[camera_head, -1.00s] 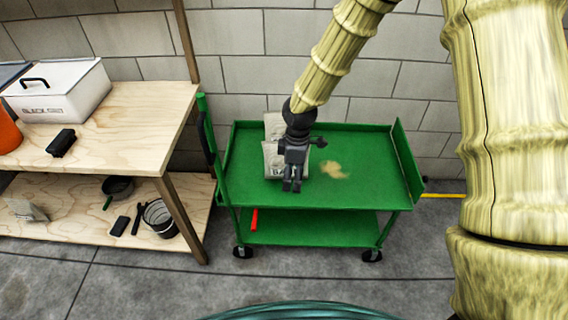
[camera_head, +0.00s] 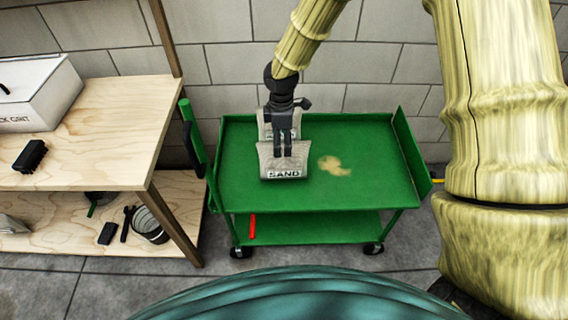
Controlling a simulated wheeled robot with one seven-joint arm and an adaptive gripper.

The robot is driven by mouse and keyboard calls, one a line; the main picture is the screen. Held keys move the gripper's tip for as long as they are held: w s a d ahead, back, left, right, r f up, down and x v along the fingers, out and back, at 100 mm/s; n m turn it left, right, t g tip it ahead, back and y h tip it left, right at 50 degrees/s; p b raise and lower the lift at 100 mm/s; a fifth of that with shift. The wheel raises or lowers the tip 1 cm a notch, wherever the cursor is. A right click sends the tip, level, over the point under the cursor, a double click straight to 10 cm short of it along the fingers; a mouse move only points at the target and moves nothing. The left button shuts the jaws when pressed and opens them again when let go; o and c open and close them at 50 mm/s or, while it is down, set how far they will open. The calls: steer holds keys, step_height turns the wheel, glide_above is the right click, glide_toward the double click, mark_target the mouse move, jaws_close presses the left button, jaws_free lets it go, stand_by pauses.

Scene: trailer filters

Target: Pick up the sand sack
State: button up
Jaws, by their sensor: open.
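The sand sack (camera_head: 283,173) is a small pale grey bag with a dark "SAND" label along its front. It sits on the top shelf of the green cart (camera_head: 372,190), toward the left. A second pale sack (camera_head: 264,130) shows partly behind it, mostly hidden by my gripper. My gripper (camera_head: 282,153) is dark, open and points down over the sand sack. Its fingers overlap the sack's upper part in the picture. I cannot tell whether they touch it or have it between them.
A tan patch of spilled sand (camera_head: 334,165) lies right of the sack. A red object (camera_head: 252,227) is on the cart's lower shelf. A wooden bench (camera_head: 115,120) stands at left with a white box (camera_head: 40,95) and a black brush (camera_head: 30,156). The cart top's right side is clear.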

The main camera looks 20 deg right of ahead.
mark_target(284, 162)
steer(key=shift+f, duration=0.8)
steer(key=shift+d+f, duration=0.1)
steer(key=shift+f, duration=0.45)
steer(key=f, duration=0.4)
steer(key=shift+d+f, duration=0.25)
steer(key=shift+f, duration=0.15)
steer(key=shift+w+r, duration=0.1)
jaws_close()
